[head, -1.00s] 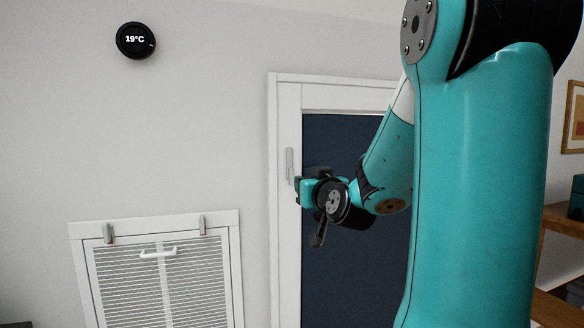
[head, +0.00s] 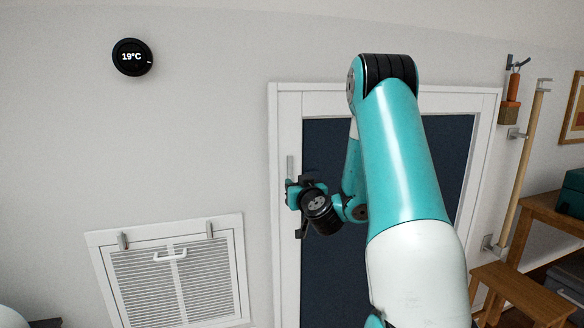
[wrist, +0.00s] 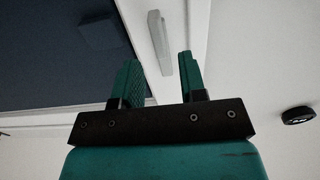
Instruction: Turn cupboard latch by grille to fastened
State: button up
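The cupboard has a dark blue door (head: 440,165) in a white frame (head: 287,255). Its latch (head: 290,166) is a slim grey bar on the frame's left side, upright in the head view. My gripper (head: 291,190) is at the latch's lower end in that view and hides part of it. In the wrist view the latch (wrist: 159,42) is slightly tilted, and its near end lies between the two fingertips of my gripper (wrist: 158,62). The fingers are open, with a gap on both sides of the bar. I cannot tell whether either finger touches it.
A white louvred grille (head: 175,280) with a handle and two small clips is on the wall at lower left. A round black thermostat (head: 132,57) hangs above. A wooden stool (head: 520,295) and shelf (head: 550,213) stand at right.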

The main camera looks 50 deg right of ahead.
aim_at(293, 179)
jog(key=p+x, duration=0.3)
jog(key=shift+w+r, duration=0.1)
jog(key=shift+r, duration=0.2)
jog(key=shift+w+d+f+p, duration=0.3)
jog(key=shift+w+p, duration=0.2)
jog(key=shift+p, duration=0.15)
grip_shut()
